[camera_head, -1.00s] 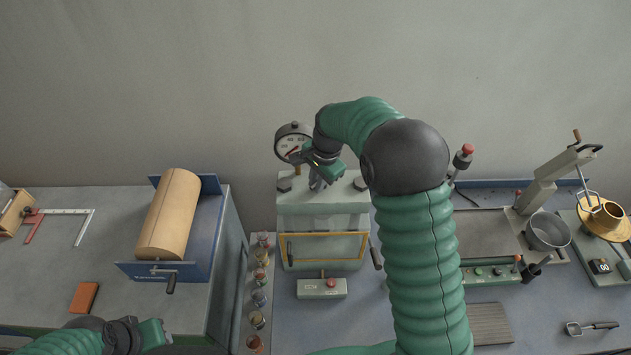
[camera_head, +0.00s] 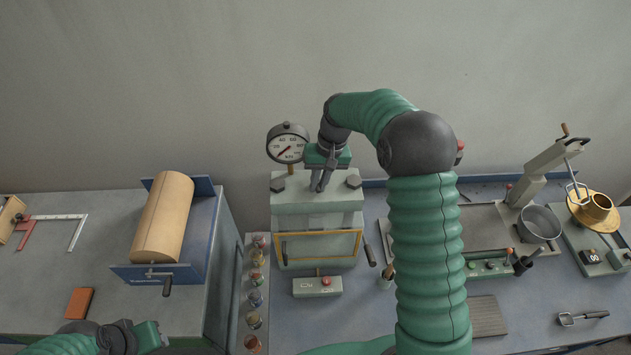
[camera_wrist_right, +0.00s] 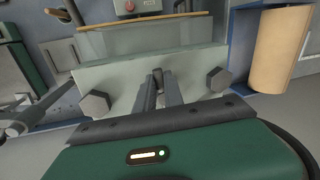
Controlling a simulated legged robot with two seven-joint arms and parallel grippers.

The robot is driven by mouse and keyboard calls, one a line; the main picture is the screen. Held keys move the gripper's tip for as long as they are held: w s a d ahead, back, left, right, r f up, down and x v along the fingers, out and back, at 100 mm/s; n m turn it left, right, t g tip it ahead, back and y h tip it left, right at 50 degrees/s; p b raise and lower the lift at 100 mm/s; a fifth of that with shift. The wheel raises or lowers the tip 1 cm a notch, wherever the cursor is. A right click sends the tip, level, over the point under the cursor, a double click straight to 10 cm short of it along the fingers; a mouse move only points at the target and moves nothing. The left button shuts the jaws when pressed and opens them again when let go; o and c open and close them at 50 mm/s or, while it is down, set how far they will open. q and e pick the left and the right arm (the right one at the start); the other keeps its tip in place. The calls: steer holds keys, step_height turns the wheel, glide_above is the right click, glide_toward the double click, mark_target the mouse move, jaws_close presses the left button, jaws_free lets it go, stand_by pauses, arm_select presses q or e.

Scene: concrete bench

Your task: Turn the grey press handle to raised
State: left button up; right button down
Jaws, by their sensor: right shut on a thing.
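The pale grey-green press (camera_head: 318,207) stands in the middle of the bench, with hex bolts on its top block. My right gripper (camera_head: 319,187) points down at the middle of this block. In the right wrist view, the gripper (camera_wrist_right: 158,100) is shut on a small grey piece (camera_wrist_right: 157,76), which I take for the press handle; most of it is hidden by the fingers. A dark lever (camera_head: 370,256) hangs at the right side of the press, free of the gripper. My left gripper (camera_head: 150,336) is low at the left, and its fingers cannot be made out.
A round gauge (camera_head: 287,143) stands at the press's back left, close to my right gripper. A wooden roller (camera_head: 163,218) in a blue frame is to the left. Several small jars (camera_head: 256,298) line the press's left. A metal pot (camera_head: 541,226) stands at the right.

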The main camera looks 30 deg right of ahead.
steer(key=n, duration=0.2)
steer(key=d+n+p, duration=0.1)
steer(key=shift+w+r+n, duration=0.1)
steer(key=shift+r+n, duration=0.15)
steer(key=shift+n, duration=0.05)
steer(key=n, duration=0.1)
steer(key=d+n+g+p, duration=0.1)
steer(key=n, duration=0.1)
steer(key=shift+w+n, duration=0.15)
steer(key=shift+n, duration=0.15)
steer(key=n, duration=0.2)
steer(key=n+p, duration=0.1)
steer(key=n, duration=0.1)
steer(key=shift+w+d+g, duration=0.25)
steer(key=shift+d+g, duration=0.05)
steer(key=shift+g, duration=0.1)
steer(key=shift+w+d+n, duration=0.15)
steer(key=shift+w+n, duration=0.05)
steer(key=shift+n, duration=0.9)
steer(key=shift+h, duration=0.3)
steer(key=c, duration=1.5)
jaws_free()
steer(key=shift+f, duration=0.1)
steer(key=shift+o, duration=0.2)
steer(key=shift+f, duration=0.1)
